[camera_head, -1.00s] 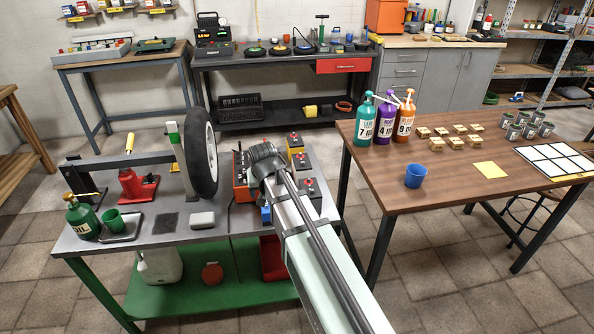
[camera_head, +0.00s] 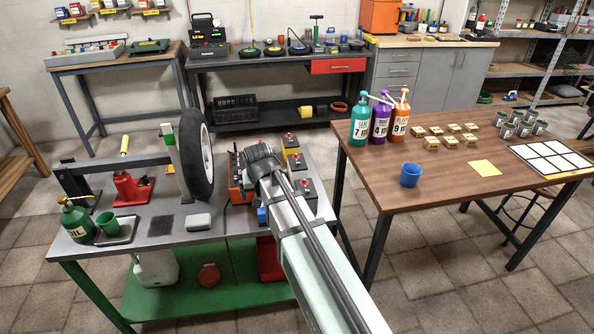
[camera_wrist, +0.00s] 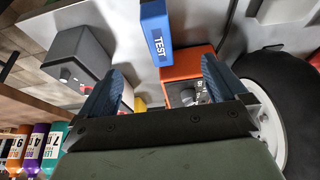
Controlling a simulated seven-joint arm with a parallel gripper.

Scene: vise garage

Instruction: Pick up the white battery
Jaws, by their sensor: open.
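My gripper (camera_wrist: 161,75) is open in the wrist view, with its two blue fingers apart and nothing clearly held between them. In the head view my wrist hides the fingers above the green workbench. A pale, whitish piece (camera_wrist: 127,94) shows beside the left finger in the wrist view and may be the white battery, but the finger covers most of it. In the head view no white battery can be made out; my arm covers part of the battery group. A yellow battery (camera_head: 297,163) and a dark battery (camera_head: 307,190) stand right of my wrist.
The orange tester (camera_wrist: 183,68) lies beyond the fingers, with a blue TEST block (camera_wrist: 155,35) near it. A grey battery (camera_wrist: 78,58) is at left. The upright wheel (camera_head: 197,155) stands left of my wrist. The wooden table (camera_head: 440,185) is at right.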

